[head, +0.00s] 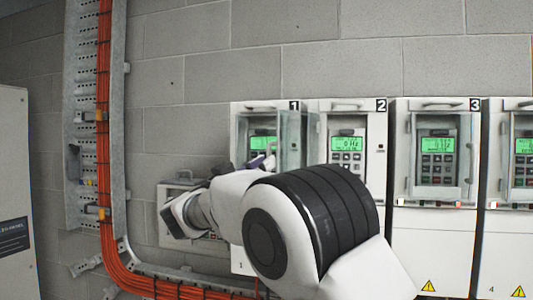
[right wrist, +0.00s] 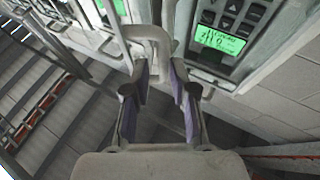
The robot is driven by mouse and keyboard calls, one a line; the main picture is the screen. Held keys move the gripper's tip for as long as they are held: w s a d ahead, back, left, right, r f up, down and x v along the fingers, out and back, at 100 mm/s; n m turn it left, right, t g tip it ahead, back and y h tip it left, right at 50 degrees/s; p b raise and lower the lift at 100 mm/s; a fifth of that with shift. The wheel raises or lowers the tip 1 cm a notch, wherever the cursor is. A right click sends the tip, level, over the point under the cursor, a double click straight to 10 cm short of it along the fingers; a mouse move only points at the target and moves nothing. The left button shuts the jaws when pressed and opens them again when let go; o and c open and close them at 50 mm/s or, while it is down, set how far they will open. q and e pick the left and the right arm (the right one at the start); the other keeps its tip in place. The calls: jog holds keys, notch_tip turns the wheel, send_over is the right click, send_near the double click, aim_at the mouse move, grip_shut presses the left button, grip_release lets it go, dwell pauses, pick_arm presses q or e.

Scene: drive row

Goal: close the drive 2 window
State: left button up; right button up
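The drive 2 unit (head: 374,150) has a bare keypad with a green display. A clear, grey-framed window (head: 291,135) stands swung out at its left, in front of drive 1, and looks like the open drive 2 window. My right gripper (head: 262,161) is beside this window, in front of drive 1, partly hidden by my own arm. In the right wrist view, the purple-lined fingers of the gripper (right wrist: 161,72) are apart, with a pale U-shaped handle (right wrist: 150,34) at and between their tips. Contact cannot be told. My left gripper is not in view.
Drive 1 (head: 240,135) is behind the gripper, and drive 3 (head: 470,150) is on the right with its keypad in a framed recess. An orange cable bundle (head: 104,150) runs down the wall at left. My right arm covers the lower middle.

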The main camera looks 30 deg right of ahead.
aim_at(293, 154)
jog(key=shift+s+d+r, duration=0.15)
jog(key=shift+d+r, duration=0.05)
jog(key=shift+d, duration=0.4)
jog(key=shift+s+d+r, duration=0.1)
jog(key=shift+d+r, duration=0.05)
jog(key=shift+d, duration=0.4)
jog(key=shift+s+d+r, duration=0.15)
jog(key=shift+d+r, duration=0.05)
jog(key=shift+d, duration=0.4)
jog(key=shift+w+a, duration=0.15)
grip_shut()
jog(key=shift+w+a+f, duration=0.1)
jog(key=shift+w, duration=0.1)
jog(key=shift+s, duration=0.15)
